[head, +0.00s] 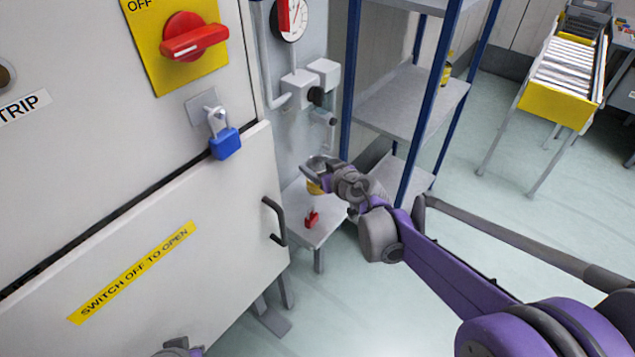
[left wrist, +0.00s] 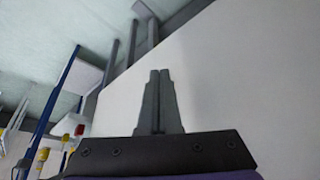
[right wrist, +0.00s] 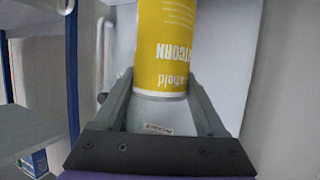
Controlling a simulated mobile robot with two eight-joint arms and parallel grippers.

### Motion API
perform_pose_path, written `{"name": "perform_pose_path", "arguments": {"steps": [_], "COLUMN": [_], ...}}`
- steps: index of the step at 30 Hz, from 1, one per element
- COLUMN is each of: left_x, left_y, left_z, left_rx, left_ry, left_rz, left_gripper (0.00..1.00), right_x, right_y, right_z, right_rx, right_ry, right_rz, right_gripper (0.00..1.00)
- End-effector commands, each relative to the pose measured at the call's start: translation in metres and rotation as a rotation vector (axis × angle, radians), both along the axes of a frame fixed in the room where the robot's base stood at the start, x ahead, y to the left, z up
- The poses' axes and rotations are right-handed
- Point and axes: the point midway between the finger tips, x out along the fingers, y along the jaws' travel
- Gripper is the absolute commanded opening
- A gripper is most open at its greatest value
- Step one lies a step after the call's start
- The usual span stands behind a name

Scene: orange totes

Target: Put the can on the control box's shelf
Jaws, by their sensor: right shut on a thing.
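The yellow can (right wrist: 166,45) with a "SWEETCORN"-like label, partly cut off and upside down in the right wrist view, is between the fingers of my right gripper (right wrist: 160,92). In the head view, my right gripper (head: 317,174) is shut on the can (head: 314,188), mostly hiding it, over a small grey shelf (head: 328,218) beside the white control box (head: 140,220). I cannot tell whether the can touches the shelf. My left gripper (left wrist: 158,98) is shut and empty, near a pale panel in the left wrist view.
A red padlock (head: 312,218) lies on the small shelf. A blue-posted rack (head: 410,105) stands right of the shelf. A yellow-ended roller conveyor (head: 556,105) is farther back. Open floor lies between.

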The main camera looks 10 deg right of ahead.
Motion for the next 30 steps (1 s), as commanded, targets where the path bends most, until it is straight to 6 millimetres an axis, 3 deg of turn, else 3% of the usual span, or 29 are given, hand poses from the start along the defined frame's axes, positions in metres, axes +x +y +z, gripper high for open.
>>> {"name": "perform_pose_path", "arguments": {"steps": [12,26,27,30], "left_x": [0.0,-0.001,-0.001,-0.001], "left_y": [0.0,0.0,0.0,0.0], "left_z": [-0.005,-0.009,-0.009,-0.009], "left_rx": [0.0,0.0,0.0,0.0], "left_ry": [0.002,0.003,0.003,0.003], "left_rz": [0.0,0.0,0.0,0.0], "left_gripper": [0.0,0.0,0.0,0.0], "right_x": [0.001,0.0,0.0,0.0], "right_y": [0.0,0.0,0.0,0.0], "right_z": [-0.053,-0.061,-0.061,-0.06], "right_rx": [0.0,0.0,0.0,0.0], "right_ry": [0.0,0.0,0.0,0.0], "right_rz": [0.0,0.0,0.0,0.0], "right_gripper": [0.0,0.0,0.77,0.95]}}
